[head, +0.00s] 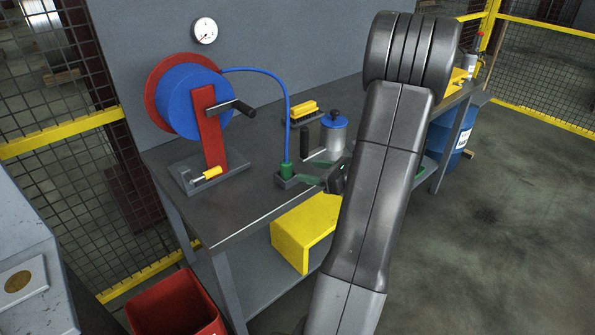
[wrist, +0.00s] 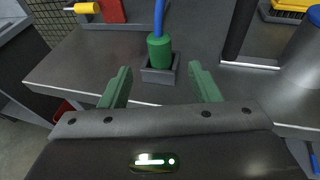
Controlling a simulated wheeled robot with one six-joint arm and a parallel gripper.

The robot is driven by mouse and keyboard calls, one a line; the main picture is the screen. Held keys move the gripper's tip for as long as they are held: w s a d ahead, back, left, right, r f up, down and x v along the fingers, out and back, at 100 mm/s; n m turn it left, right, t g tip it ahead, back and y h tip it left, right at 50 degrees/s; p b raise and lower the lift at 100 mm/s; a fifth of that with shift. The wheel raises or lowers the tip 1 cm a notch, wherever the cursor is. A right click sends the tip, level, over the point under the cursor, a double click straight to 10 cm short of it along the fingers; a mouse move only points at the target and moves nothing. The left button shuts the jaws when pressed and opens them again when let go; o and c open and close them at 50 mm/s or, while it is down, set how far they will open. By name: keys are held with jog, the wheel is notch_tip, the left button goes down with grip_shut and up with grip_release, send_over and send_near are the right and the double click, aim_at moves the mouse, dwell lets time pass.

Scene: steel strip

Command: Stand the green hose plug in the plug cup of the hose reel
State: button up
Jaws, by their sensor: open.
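The green hose plug (head: 287,169) stands upright in the small dark grey plug cup (head: 285,183) on the bench. In the wrist view the plug (wrist: 159,47) sits with its lower end inside the cup (wrist: 160,75), which hides that end. A blue hose (head: 289,108) rises from the plug's top and arches back to the hose reel (head: 190,100), which has a blue drum, red upright and black crank. My gripper (wrist: 159,68) is open and empty. Its green fingers point at the cup from the near side, spread to either side and apart from the plug.
A blue-lidded metal can (head: 335,137), a dark upright handle (head: 305,143) and a yellow brush (head: 302,113) stand right of and behind the plug. The bench (head: 245,208) is clear in front of the reel. A yellow box (head: 303,235) sits below.

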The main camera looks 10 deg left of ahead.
aim_at(291, 166)
jog(key=v, duration=0.4)
jog(key=shift+a, duration=0.15)
jog(key=p+x, duration=0.1)
jog(key=x, duration=1.2)
jog(key=shift+w+a, duration=0.1)
jog(key=shift+a, duration=0.05)
jog(key=shift+w+a+p, duration=0.1)
jog(key=shift+a+p, duration=0.1)
jog(key=shift+p, duration=0.1)
jog(key=shift+r, duration=0.15)
jog(key=shift+d, duration=0.1)
